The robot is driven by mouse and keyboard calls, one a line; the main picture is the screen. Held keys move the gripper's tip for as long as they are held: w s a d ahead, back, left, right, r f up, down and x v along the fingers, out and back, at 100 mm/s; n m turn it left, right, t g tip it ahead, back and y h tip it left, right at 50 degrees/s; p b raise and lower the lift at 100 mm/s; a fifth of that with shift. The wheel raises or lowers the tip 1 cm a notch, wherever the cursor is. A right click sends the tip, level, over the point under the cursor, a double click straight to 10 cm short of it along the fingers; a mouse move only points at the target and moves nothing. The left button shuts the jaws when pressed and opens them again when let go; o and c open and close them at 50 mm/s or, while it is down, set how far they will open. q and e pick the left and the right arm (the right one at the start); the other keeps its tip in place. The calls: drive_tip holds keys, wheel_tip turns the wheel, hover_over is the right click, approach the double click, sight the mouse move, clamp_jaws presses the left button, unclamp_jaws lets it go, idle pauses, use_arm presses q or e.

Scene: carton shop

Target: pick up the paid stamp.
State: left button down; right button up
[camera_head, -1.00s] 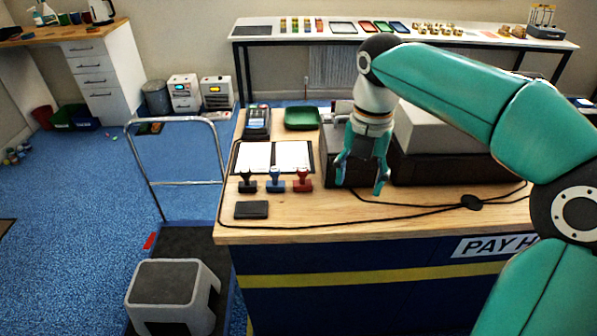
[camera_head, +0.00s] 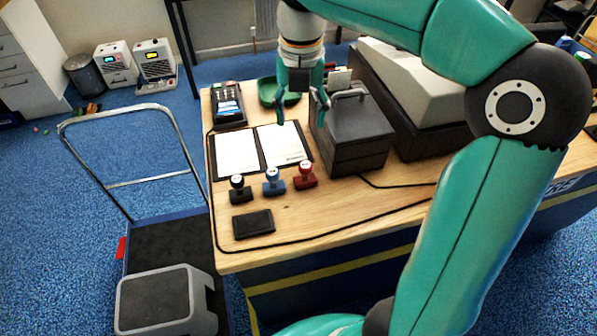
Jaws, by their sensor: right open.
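Three stamps stand upright in a row on the wooden counter: a black one (camera_head: 238,190), a blue one (camera_head: 273,182) and a red one (camera_head: 305,176). I cannot read any wording on them, so I cannot tell which is the paid stamp. My right gripper (camera_head: 303,108) is open and empty. It points down over the far right corner of the open book (camera_head: 237,154), beside the dark cash box (camera_head: 352,135) and behind the stamps in the picture. My left gripper is not in view.
A black ink pad (camera_head: 253,224) lies in front of the stamps. A card terminal (camera_head: 228,104) and a green tray (camera_head: 268,92) stand at the back. A black cable runs along the counter's front edge. A till (camera_head: 411,88) stands on the right, a trolley (camera_head: 165,243) on the left.

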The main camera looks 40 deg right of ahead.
approach(305, 164)
wheel_tip(305, 164, down, 5)
drive_tip(key=shift+d+f, duration=0.15)
drive_tip(key=shift+f, duration=2.65)
clamp_jaws()
